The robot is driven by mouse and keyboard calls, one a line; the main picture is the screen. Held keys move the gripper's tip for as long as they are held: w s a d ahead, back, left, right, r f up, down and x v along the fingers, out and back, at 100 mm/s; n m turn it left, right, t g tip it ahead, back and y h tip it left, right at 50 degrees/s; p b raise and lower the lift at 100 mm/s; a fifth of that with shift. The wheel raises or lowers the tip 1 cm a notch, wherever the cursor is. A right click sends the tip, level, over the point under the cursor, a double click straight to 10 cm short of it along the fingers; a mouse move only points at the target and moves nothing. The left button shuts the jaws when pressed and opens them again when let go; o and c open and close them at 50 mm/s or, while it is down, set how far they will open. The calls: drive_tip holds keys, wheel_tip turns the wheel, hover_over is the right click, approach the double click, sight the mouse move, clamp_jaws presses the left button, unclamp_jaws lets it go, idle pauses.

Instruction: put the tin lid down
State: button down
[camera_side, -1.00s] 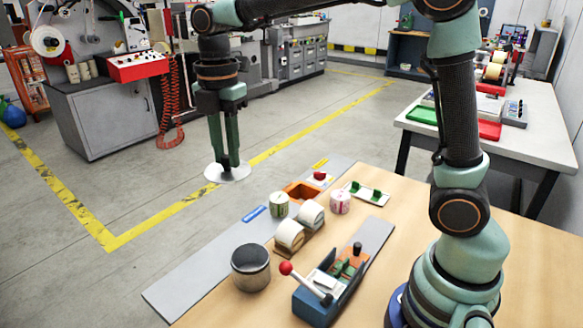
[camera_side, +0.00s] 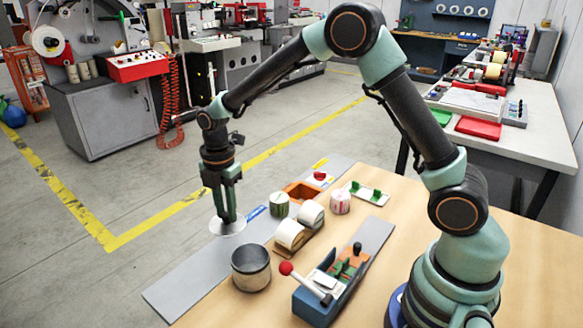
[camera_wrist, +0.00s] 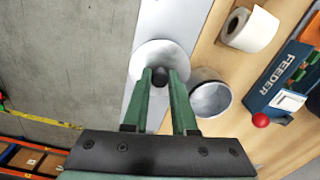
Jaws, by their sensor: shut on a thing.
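The tin lid (camera_side: 227,229) is a thin, pale, round disc with a dark knob. It also shows in the wrist view (camera_wrist: 151,50), with the knob between my fingertips. My gripper (camera_side: 228,216) points down and is shut on the lid's knob; its fingers also show in the wrist view (camera_wrist: 160,73). The lid is level and appears held over the outer edge of the grey strip (camera_side: 192,272). The open metal tin (camera_side: 250,270) stands upright, nearer the side camera than the lid. The wrist view shows the tin (camera_wrist: 211,97) right of my fingers, apart from the lid.
Label rolls (camera_side: 290,234) stand on a wooden holder beside the tin. The blue feeder (camera_side: 325,298) has a red-knobbed lever. The near end of the grey strip is clear.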

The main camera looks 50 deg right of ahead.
drive_tip(key=shift+f, duration=3.25)
drive_tip(key=c, duration=0.7)
unclamp_jaws()
drive_tip(key=shift+f, duration=0.15)
